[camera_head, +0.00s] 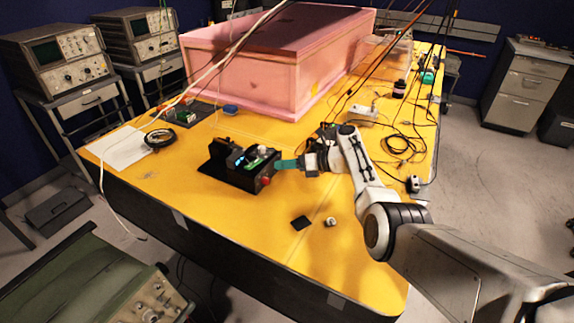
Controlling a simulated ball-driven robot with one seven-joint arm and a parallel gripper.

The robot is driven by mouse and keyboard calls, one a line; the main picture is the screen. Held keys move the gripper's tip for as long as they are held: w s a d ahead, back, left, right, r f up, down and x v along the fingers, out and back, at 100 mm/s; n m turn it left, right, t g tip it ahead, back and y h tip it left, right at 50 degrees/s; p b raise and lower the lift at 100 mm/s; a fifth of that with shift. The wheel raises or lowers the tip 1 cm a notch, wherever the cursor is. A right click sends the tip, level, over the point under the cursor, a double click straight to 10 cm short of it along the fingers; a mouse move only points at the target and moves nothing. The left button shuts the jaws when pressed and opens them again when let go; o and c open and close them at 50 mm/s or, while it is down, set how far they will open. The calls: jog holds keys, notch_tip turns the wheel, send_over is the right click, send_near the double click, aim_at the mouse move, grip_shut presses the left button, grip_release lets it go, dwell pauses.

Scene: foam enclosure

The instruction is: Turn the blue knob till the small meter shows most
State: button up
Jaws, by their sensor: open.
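A small black device (246,168) with a green board, a bright blue spot and a red knob (266,181) stands near the middle of the yellow table. I cannot tell whether the blue spot is the blue knob or a light. A round black dial-like thing (159,138) lies at the table's left; I cannot tell whether it is the small meter. No reading is legible.
A large pink foam box (240,70) stands behind the device on the yellow table (215,220). A small black square (301,223) and a small round metal piece (331,222) lie in front. Cables (400,145) lie at right and others hang above. The front left of the table is clear.

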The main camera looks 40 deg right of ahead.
jog(key=shift+d, duration=0.1)
jog(key=p+v, duration=0.1)
jog(key=v, duration=0.9)
jog(key=shift+s+r+p, duration=0.15)
jog(key=shift+s+p, duration=0.15)
jog(key=shift+d, duration=0.1)
